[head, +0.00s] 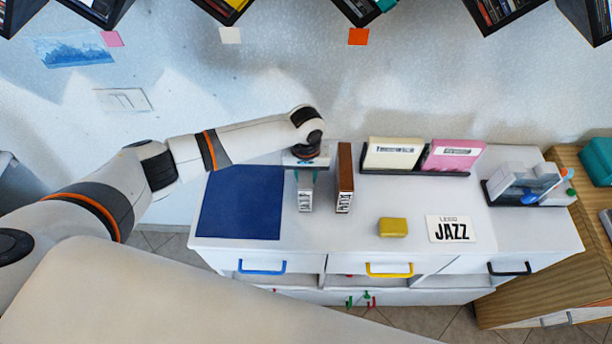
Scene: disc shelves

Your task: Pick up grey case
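The grey case (305,195) stands upright on the white cabinet top, its lettered narrow side facing the front. The gripper body hides the rear top of the case. My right gripper is not in view.
A brown case (345,178) stands close to the right. A blue mat (240,203) lies to the left. A yellow block (393,227) and a JAZZ card (450,229) lie to the right. Cream (392,153) and pink (452,155) cases stand in a rack behind.

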